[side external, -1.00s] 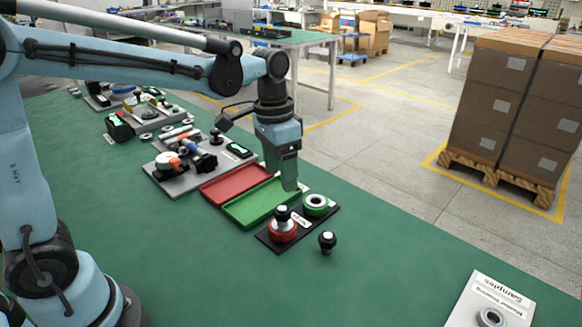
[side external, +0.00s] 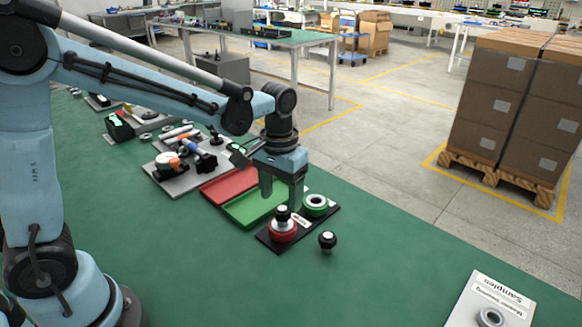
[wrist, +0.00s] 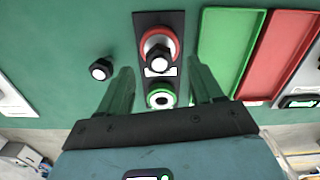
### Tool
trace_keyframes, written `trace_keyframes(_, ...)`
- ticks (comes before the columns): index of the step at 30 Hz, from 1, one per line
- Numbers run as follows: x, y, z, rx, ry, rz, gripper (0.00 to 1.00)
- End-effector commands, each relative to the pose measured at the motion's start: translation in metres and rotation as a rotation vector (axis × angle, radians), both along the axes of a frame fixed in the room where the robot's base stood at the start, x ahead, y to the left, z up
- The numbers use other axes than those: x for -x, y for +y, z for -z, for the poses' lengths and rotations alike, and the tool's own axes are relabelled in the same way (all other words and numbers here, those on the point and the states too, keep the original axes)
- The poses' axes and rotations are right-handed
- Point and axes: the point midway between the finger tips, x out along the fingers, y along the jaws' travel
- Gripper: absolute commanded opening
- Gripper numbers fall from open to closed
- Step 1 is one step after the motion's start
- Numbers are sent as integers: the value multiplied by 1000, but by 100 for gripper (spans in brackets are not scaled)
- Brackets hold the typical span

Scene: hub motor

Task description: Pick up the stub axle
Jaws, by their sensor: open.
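Two black stub-axle-like parts with pale tops are in view. One stub axle (side external: 282,213) stands in the red ring of a black plate (side external: 266,239); it also shows in the wrist view (wrist: 158,60). The other (side external: 327,241) stands loose on the green table beside the plate and shows left of my fingers in the wrist view (wrist: 101,69). I cannot tell which one the task names. My gripper (side external: 281,202) is open and empty above the plate. In the wrist view its fingertips (wrist: 161,70) sit on either side of the plate, apart from both axles.
A green ring (side external: 315,203) sits on the plate's far end. A green tray (side external: 240,212) and a red tray (side external: 225,187) lie left of the plate. A grey tool board (side external: 170,180) lies beyond them. A Samples board (side external: 465,310) is at lower right. The table front is clear.

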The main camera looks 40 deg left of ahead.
Motion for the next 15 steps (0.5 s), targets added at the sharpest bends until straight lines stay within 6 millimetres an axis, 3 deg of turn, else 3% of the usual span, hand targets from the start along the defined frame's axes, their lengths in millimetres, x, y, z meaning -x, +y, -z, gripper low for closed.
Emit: trace_keyframes(15, -3, -1, 51, 0, 0, 1, 66)
